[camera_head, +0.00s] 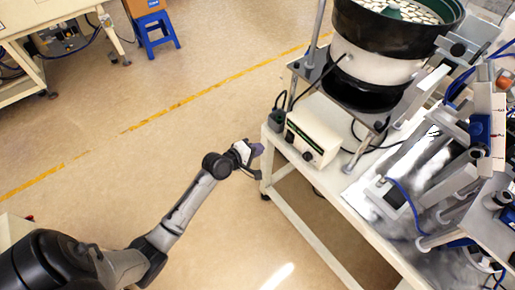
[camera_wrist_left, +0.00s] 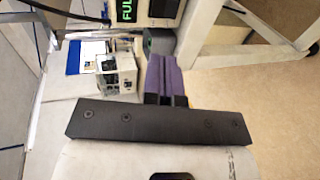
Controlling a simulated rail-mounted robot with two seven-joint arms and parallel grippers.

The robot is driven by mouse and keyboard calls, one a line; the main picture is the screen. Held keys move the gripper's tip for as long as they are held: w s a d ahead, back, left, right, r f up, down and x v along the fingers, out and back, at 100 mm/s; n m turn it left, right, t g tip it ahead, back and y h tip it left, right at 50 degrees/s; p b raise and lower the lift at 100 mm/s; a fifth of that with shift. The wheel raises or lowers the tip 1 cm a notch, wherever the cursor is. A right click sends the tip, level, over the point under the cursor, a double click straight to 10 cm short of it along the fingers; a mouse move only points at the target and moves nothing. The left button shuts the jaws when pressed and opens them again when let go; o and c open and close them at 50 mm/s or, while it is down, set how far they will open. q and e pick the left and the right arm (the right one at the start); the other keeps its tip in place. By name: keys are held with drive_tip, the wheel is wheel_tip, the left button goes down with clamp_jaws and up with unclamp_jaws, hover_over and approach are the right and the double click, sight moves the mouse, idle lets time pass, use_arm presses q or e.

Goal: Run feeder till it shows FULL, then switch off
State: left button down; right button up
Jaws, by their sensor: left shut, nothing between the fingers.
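The bowl feeder (camera_head: 375,65), a large dark bowl with a white band and pale parts inside, stands on the bench at upper right. Its control box (camera_head: 314,130) is cream with a dark front strip, on the bench's left end. In the left wrist view the control box (camera_wrist_left: 172,20) is cut off by the top edge; its green display (camera_wrist_left: 125,9) shows "FUL", with the rest out of frame. My left gripper (camera_head: 258,149) is shut and empty near the bench corner, below the box. Its purple fingers (camera_wrist_left: 163,72) show in the left wrist view. My right gripper is not in view.
A dark grey-green rounded piece (camera_head: 276,120) sits left of the control box. Metal fixtures and blue tubing crowd the bench (camera_head: 355,215) at right. A blue stool (camera_head: 155,32) stands at the back.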

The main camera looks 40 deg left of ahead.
use_arm(q)
drive_tip(key=shift+s+a+f+g, duration=0.1)
drive_tip(key=shift+f+g, duration=0.2)
drive_tip(key=shift+f, duration=0.3)
drive_tip(key=shift+b, duration=0.3)
drive_tip(key=b, duration=0.4)
approach(288, 139)
drive_tip(key=x, duration=0.7)
drive_tip(key=shift+w+f, duration=0.25)
